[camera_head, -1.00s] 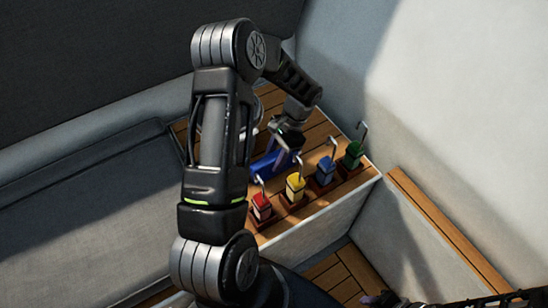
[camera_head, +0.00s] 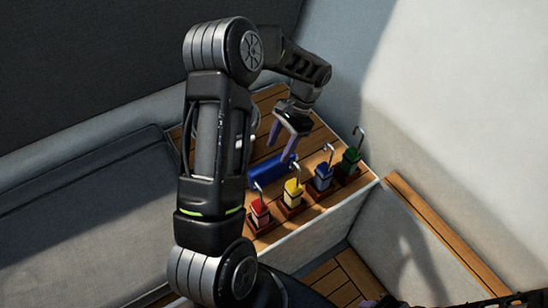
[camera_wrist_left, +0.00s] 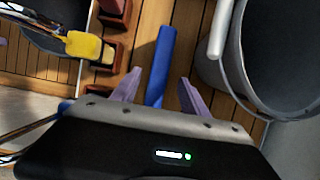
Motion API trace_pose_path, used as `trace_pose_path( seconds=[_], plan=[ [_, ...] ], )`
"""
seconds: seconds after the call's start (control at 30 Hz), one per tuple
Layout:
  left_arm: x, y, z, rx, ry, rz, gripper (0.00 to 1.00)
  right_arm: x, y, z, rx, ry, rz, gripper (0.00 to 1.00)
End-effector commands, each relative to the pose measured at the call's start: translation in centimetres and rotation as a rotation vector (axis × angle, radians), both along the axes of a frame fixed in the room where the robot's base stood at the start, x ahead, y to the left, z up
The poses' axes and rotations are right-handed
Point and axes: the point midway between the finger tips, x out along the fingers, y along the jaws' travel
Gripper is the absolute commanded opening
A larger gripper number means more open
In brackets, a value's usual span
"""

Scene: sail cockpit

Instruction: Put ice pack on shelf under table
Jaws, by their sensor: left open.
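The blue ice pack (camera_head: 264,174), a long rounded blue piece, lies on the slatted wooden table top (camera_head: 318,140). My arm hides part of it in the head view. My left gripper (camera_head: 282,146) is open just above and beyond it, with no hold on it visible. In the left wrist view the ice pack (camera_wrist_left: 163,60) runs lengthwise between the two spread purple fingers (camera_wrist_left: 159,80). A shelf under the table cannot be made out. A small purple tip at the bottom edge of the head view may be my right gripper, mostly cut off.
Red (camera_head: 260,212), yellow (camera_head: 292,192), blue (camera_head: 323,177) and green (camera_head: 350,160) hooked blocks stand along the table's near edge. A large grey round vessel (camera_wrist_left: 285,60) is close on the right in the wrist view. A grey bench (camera_head: 90,220) lies left, a wall right.

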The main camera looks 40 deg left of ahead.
Motion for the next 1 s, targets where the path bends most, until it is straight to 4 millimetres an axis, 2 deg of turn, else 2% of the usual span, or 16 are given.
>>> trace_pose_path(
  seconds=[0.1,0.3,0.9,1.0],
  plan=[
    [0.9,-0.3,2.2,0.0,-0.002,0.0,0.53,0.0,0.0,0.1,0.0,0.0,0.0,0.35],
    [1.7,-0.5,4.2,-0.001,-0.001,0.0,0.53,0.0,0.0,0.1,0.0,0.0,0.0,0.35],
    [1.7,-0.5,4.3,-0.001,0.001,0.0,0.53,0.0,0.0,0.1,0.0,0.0,0.0,0.35],
    [1.7,-0.5,4.4,-0.001,0.001,0.0,0.56,0.0,0.0,0.2,0.0,0.0,0.0,0.35]
  ],
)
